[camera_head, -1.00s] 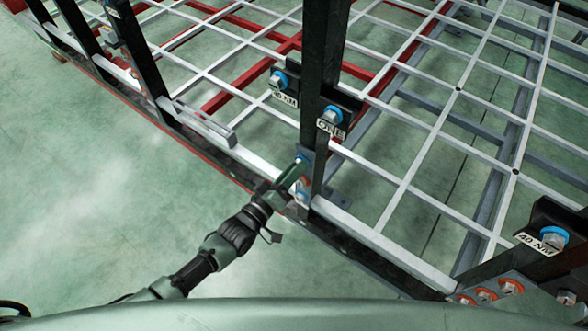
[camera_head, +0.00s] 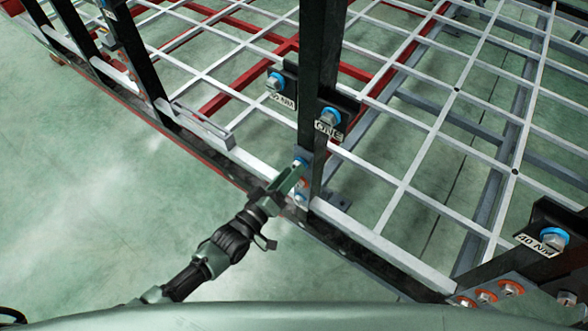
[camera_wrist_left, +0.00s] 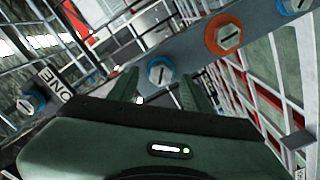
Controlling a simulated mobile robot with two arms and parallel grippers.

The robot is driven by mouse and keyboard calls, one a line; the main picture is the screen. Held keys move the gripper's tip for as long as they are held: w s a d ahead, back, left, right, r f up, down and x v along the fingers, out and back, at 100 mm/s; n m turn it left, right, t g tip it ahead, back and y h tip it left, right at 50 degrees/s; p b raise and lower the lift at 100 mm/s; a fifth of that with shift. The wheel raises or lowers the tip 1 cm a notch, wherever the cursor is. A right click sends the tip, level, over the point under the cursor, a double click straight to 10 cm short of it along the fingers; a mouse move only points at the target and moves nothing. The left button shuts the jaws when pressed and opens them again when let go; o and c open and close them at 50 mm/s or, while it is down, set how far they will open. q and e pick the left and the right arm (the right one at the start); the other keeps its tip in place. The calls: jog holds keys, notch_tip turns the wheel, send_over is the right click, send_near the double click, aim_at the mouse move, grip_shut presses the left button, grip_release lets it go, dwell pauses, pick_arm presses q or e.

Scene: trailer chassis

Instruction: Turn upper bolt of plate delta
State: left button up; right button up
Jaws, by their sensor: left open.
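A grey plate (camera_head: 305,172) with a column of bolts is fixed low on the black upright post. In the left wrist view the plate runs diagonally. No delta label is readable. My left gripper (camera_head: 294,176) is at the plate. Contact cannot be told. My right gripper is not in view.
A blue-washered bolt labelled ONE (camera_head: 330,118) and another labelled bolt (camera_head: 276,82) sit on black brackets above the plate. A white grid (camera_head: 400,180) lies behind the post. A further bracket (camera_head: 548,238) stands at the right. The green floor at left is clear.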

pick_arm(q)
jog(key=v, duration=0.5)
jog(key=shift+s+a+b, duration=0.2)
jog(key=shift+s+b, duration=0.15)
jog(key=shift+b, duration=0.05)
